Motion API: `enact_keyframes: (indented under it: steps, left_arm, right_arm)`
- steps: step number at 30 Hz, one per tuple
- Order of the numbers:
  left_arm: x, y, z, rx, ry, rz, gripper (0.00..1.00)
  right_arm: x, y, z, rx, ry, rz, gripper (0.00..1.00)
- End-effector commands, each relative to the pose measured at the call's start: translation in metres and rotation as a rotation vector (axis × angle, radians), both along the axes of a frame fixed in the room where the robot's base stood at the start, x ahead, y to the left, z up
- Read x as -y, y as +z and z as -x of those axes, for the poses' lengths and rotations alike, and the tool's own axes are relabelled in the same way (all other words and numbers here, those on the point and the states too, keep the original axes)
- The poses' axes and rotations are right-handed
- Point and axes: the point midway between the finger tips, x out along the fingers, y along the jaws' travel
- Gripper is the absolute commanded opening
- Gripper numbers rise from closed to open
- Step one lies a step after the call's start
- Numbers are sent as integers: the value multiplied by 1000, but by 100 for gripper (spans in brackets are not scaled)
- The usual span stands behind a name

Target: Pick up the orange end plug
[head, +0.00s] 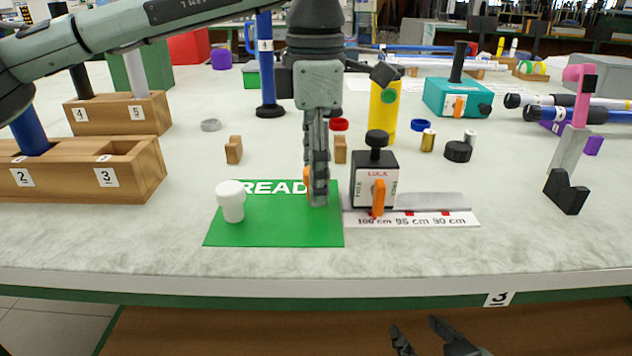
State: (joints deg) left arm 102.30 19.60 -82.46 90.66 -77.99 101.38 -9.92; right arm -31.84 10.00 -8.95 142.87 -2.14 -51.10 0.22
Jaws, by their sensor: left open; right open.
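An orange piece (307,181), which appears to be the orange end plug, shows as a narrow sliver on the green READY mat (275,228). My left gripper's fingers hide most of it. My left gripper (316,195) points straight down over the mat's right part, open and seen nearly edge-on. Its fingers overlap the orange piece in the picture; I cannot tell whether they touch it or stand around it. My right gripper (417,330) is open and empty, low in front of the table's front edge.
A white plug (231,202) stands on the mat's left part. A black and white LOCK block (375,180) with an orange lever stands close right of my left gripper, by a length scale (440,219). Wooden numbered racks (130,172) stand left. The table's front strip is clear.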

Motion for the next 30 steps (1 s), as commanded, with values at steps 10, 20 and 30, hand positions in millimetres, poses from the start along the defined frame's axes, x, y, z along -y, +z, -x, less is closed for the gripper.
enact_keyframes:
  steps: [10, 20, 30]
  left_arm:
    - [0, 1, 0, 1, 0, 0, 32]
    - [0, 1, 0, 1, 0, 0, 14]
    - [1, 20, 0, 4, -1, 1, 14]
  right_arm:
    - [0, 0, 0, 0, -1, -1, 47]
    - [0, 0, 0, -1, 0, 0, 47]
    - [2, -2, 2, -17, -3, 5, 47]
